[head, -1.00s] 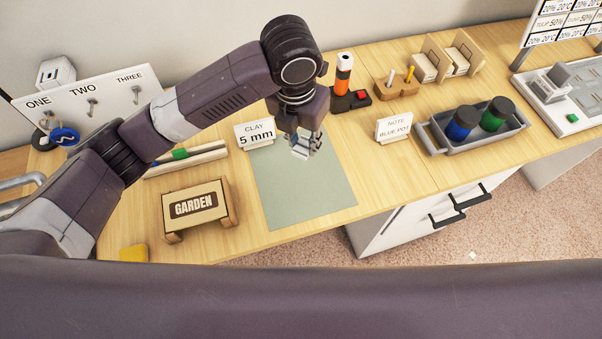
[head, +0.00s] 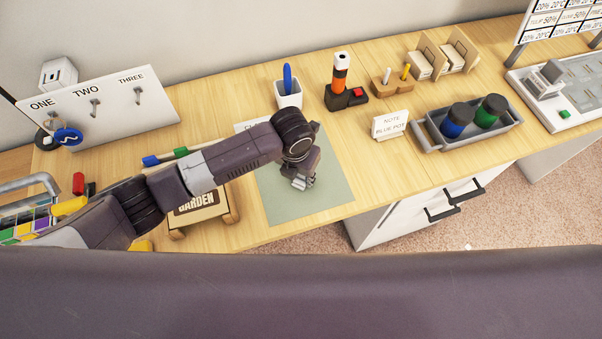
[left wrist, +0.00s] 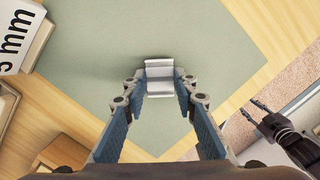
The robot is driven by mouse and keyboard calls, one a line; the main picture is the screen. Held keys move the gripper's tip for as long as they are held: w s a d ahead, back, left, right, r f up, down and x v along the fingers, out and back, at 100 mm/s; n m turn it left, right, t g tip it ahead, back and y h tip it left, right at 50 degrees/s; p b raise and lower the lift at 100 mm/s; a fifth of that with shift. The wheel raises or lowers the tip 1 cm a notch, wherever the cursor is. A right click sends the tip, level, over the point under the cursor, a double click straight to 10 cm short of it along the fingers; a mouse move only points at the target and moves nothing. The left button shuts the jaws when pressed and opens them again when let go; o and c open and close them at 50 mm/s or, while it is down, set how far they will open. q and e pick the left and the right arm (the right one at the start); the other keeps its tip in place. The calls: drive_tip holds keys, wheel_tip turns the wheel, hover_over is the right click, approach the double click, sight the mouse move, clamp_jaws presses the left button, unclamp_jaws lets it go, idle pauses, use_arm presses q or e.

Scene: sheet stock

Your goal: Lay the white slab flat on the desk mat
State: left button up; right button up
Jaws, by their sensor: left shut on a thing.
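The desk mat (head: 331,188) is a grey-green sheet lying flat on the wooden desk. My left gripper (head: 300,183) is low over the middle of the mat, pointing down. In the left wrist view, my left gripper (left wrist: 163,90) is shut on a small pale piece, the white slab (left wrist: 159,69), between its fingertips. Green mat shows around the slab. In the head view my gripper mostly hides it, and I cannot tell whether it touches the mat. My right gripper (left wrist: 257,112) shows at the right of the left wrist view, its fingers apart, over the carpet.
The GARDEN block (head: 202,210) stands left of the mat, partly behind my arm. A clay sign (head: 243,127), mostly hidden, and a white cup (head: 288,94) with a blue pen are behind. A note sign (head: 391,125) and a grey tray (head: 468,135) stand right. The mat's right part is clear.

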sight(298, 185)
use_arm(q)
drive_tip(key=o, duration=0.7)
drive_tip(key=shift+f, duration=0.15)
drive_tip(key=o, duration=0.4)
drive_tip(key=r, duration=0.4)
drive_tip(key=s+r+b, duration=0.1)
drive_tip(key=r, duration=0.7)
drive_tip(key=shift+s+a+r, duration=0.1)
drive_tip(key=shift+s+a, duration=0.2)
drive_tip(key=shift+a, duration=0.1)
